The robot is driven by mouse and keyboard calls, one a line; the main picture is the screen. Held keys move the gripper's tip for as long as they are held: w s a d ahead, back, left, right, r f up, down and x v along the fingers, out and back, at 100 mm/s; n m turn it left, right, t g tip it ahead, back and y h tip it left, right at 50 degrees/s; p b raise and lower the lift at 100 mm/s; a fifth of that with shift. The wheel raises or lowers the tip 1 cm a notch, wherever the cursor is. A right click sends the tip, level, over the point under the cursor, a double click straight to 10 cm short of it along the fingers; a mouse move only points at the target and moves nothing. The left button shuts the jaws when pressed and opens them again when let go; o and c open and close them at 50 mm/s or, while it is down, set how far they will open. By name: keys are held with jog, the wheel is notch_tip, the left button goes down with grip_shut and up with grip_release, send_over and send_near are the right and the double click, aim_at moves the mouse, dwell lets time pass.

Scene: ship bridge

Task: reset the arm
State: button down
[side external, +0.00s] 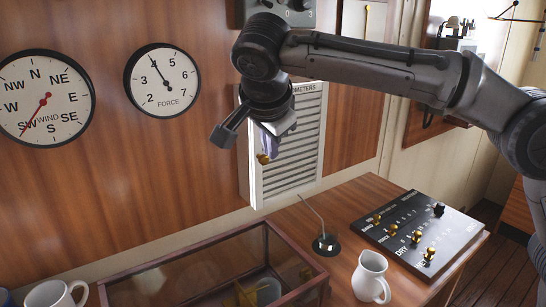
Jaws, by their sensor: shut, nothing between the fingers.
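My gripper (263,157) hangs from my raised arm in the upper middle of the side external view. It points down in front of the white louvred panel (292,150) on the wall. Its fingers are small and dark in this view, and they are shut with nothing held. It is well above the desk (340,197) and apart from the things on it. A brassy bit shows at the fingertips; I cannot tell whether it is part of the fingers or a knob behind them.
A black control board (417,231) with brass knobs lies at the right of the desk. A white jug (370,277), a thin upright rod on a dark base (326,245), a glass-topped case (225,262) and a mug (55,294) stand below. Two dials (45,98) (162,80) hang on the wall.

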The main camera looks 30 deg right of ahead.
jog(key=s+d+r+m, duration=0.2)
jog(key=s+d+r, duration=0.1)
jog(key=d+r, duration=0.55)
jog(key=s+d+f+n, duration=0.2)
jog(key=s+d+f, duration=0.2)
jog(key=s+d, duration=0.8)
jog(key=s+f+n+y, duration=0.2)
jog(key=s+f+n, duration=0.5)
jog(key=f+n, duration=0.1)
jog(key=s+a+f+n+y, duration=0.1)
jog(key=s+f+n+y, duration=0.1)
jog(key=s+f+n, duration=0.5)
jog(key=shift+s+f+n, duration=0.3)
jog(key=shift+f+n, duration=0.4)
jog(key=shift+f, duration=1.3)
jog(key=shift+a, duration=0.1)
